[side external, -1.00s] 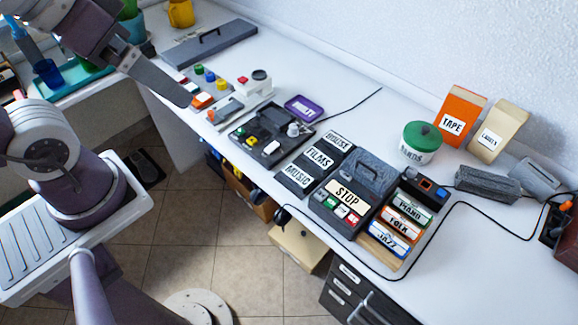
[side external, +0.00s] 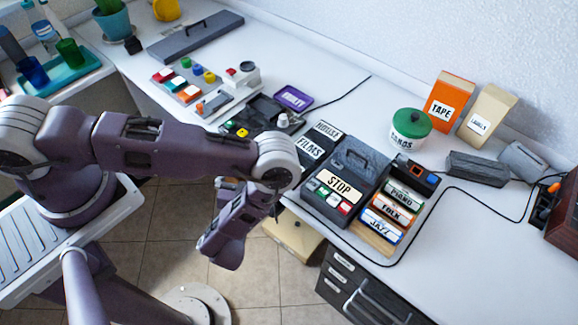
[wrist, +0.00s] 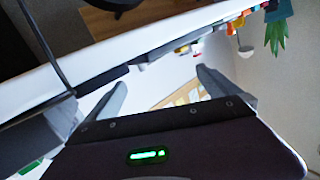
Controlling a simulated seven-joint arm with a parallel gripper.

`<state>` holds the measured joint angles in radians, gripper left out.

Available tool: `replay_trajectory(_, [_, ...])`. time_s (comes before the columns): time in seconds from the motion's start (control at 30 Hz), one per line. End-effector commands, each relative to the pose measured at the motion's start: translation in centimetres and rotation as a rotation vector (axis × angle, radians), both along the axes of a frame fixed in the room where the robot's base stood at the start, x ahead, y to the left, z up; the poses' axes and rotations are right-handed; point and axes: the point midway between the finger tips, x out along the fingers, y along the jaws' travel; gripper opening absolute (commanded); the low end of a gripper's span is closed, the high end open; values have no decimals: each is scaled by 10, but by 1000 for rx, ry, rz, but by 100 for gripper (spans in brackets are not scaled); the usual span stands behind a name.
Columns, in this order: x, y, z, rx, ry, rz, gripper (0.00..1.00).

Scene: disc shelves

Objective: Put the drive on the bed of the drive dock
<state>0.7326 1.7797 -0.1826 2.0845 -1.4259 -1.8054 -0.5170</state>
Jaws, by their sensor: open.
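I cannot tell for sure which object is the drive or the drive dock. A dark flat unit (side external: 262,112) with small yellow and green pieces and a pale knob lies mid-bench in the side view, partly hidden by my arm. A grey plate (side external: 224,104) with an orange-tipped piece lies just left of it. A small dark box with an orange square (side external: 419,178) stands right of the STOP case. My gripper (wrist: 160,78) is open and empty in the wrist view, fingers wide apart. In the side view my forearm hangs down in front of the bench edge; the fingertips are not clear.
The STOP case (side external: 339,186) and labelled PIANO, FOLK and JAZZ items (side external: 388,213) stand near the front edge. A green-lidded tub (side external: 410,130), TAPE box (side external: 449,102) and grey blocks (side external: 476,168) are behind. A black cable crosses the bench at right.

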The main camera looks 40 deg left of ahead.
Motion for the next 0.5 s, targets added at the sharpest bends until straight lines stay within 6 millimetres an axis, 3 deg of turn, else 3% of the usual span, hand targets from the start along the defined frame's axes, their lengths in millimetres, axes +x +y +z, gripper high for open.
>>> replay_trajectory(0.03, [-13,3,-7,65,-22,-65,100])
replay_trajectory(0.1, [-15,-7,-19,57,-75,-236,100])
replay_trajectory(0.23, [0,-43,-29,-73,-135,-507,100])
replay_trajectory(0.37, [6,-55,-32,-120,-141,-591,100])
replay_trajectory(0.5, [26,-55,-31,-125,-142,-590,100])
